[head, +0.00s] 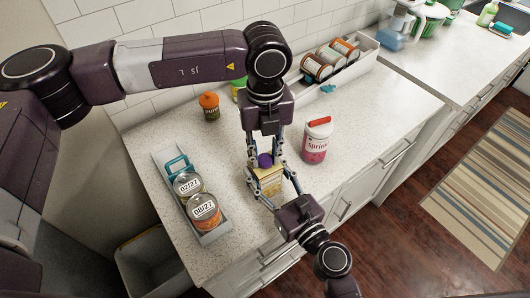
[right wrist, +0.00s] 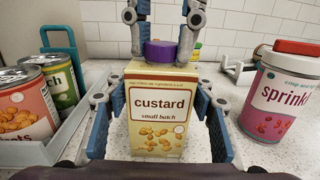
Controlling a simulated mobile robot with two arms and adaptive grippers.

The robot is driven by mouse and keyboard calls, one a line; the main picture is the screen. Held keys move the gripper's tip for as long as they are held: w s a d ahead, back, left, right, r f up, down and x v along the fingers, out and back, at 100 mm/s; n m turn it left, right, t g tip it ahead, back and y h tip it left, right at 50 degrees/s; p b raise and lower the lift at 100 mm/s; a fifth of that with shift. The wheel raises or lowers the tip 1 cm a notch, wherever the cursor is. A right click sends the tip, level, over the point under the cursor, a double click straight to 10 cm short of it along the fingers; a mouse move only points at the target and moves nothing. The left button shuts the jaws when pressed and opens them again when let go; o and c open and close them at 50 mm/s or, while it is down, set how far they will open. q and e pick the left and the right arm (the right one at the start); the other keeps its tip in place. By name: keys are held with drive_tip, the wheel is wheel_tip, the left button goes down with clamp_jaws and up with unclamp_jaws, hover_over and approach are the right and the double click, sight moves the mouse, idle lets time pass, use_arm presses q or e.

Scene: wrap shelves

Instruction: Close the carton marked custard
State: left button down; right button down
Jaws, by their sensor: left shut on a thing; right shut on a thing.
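The custard carton (right wrist: 158,112) is cream and yellow with a brown-framed label. It stands upright on the counter, and its top also shows in the head view (head: 268,184). A purple cap (right wrist: 160,51) is at the carton's top; whether it is fully seated on the neck cannot be told. My left gripper (head: 265,158) comes down from above, with its fingers shut on the cap's two sides. My right gripper (right wrist: 160,135) is shut on the carton's body, one blue-padded finger on each side. The arms partly hide the carton in the head view.
A pink sprinkles container (head: 315,142) with a red top stands right of the carton. A grey tray (head: 215,236) with cans stands left. A rack of jars (head: 366,57) and an orange-lidded jar (head: 209,106) are behind. The counter's front edge is close.

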use_arm(q)
drive_tip(key=m, duration=2)
drive_tip(key=shift+f+m, duration=0.1)
drive_tip(key=shift+m, duration=0.3)
drive_tip(key=m, duration=0.6)
drive_tip(key=c, duration=1.6)
unclamp_jaws()
wheel_tip(320, 180, up, 5)
drive_tip(key=shift+f, duration=0.2)
